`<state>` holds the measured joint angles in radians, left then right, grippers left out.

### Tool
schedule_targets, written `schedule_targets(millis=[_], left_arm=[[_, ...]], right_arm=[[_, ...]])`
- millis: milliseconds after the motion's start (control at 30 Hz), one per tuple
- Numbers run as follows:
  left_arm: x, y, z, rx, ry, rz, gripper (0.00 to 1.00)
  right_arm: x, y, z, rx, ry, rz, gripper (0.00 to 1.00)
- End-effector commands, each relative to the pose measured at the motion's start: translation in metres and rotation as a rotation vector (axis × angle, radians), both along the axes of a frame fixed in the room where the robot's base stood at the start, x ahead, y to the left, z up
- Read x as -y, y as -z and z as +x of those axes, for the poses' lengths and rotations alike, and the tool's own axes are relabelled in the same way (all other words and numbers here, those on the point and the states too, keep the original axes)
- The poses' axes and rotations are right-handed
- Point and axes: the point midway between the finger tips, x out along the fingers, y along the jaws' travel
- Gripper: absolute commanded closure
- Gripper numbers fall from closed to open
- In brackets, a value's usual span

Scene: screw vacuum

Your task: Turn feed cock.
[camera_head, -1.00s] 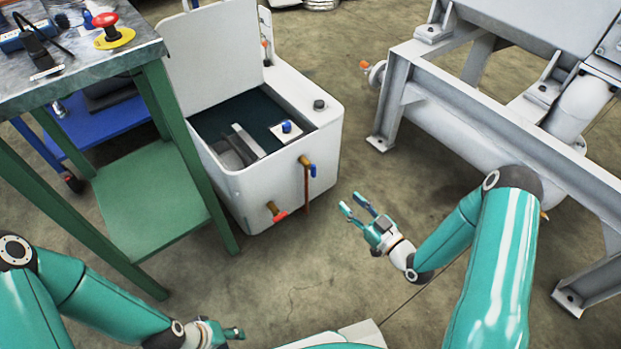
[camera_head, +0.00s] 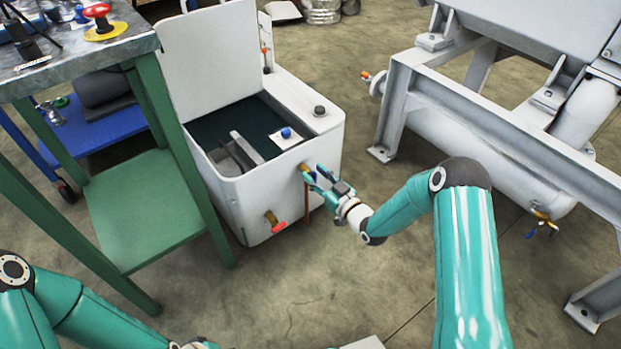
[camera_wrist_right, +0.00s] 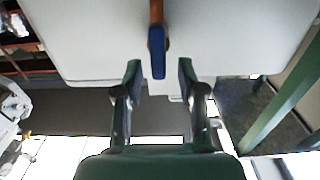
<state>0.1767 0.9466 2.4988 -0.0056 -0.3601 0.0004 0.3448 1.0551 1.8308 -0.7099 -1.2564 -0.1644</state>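A brass cock with a blue handle sits on the front wall of the white tank (camera_head: 240,200), near its top right corner. In the head view its brass body (camera_head: 303,168) shows, while my right gripper (camera_head: 316,176) largely covers the handle. In the right wrist view the blue handle (camera_wrist_right: 157,55) lies between the open fingertips, with a gap on each side. A second cock with a red handle (camera_head: 279,226) sits lower on the same wall. My left gripper (camera_head: 200,343) is cut off at the bottom edge, so its fingers cannot be judged.
A green-legged workbench (camera_head: 150,160) with a lower shelf stands left of the tank. A grey steel frame (camera_head: 500,150) stands on the right, with another blue-handled cock (camera_head: 543,222) beneath its vessel. The floor between is clear.

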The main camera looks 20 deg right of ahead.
Motion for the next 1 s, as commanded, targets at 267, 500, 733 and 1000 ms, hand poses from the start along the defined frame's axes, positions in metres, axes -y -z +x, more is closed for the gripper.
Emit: schedule_targets(millis=[267, 500, 733, 1000], left_arm=[[0.0, 0.003, 0.0, 0.0, 0.0, 0.0, 0.6], [0.0, 0.003, 0.0, 0.0, 0.0, 0.0, 0.6], [0.0, 0.003, 0.0, 0.0, 0.0, 0.0, 0.6], [0.0, 0.003, 0.0, 0.0, 0.0, 0.0, 0.6]], right_arm=[[-0.003, 0.0, 0.008, -0.001, 0.0, 0.002, 0.6], [-0.003, 0.0, 0.007, -0.001, 0.0, 0.001, 0.77], [-0.003, 0.0, 0.007, -0.001, 0.0, 0.001, 1.0], [-0.007, 0.0, 0.006, -0.005, -0.008, 0.007, 1.0]])
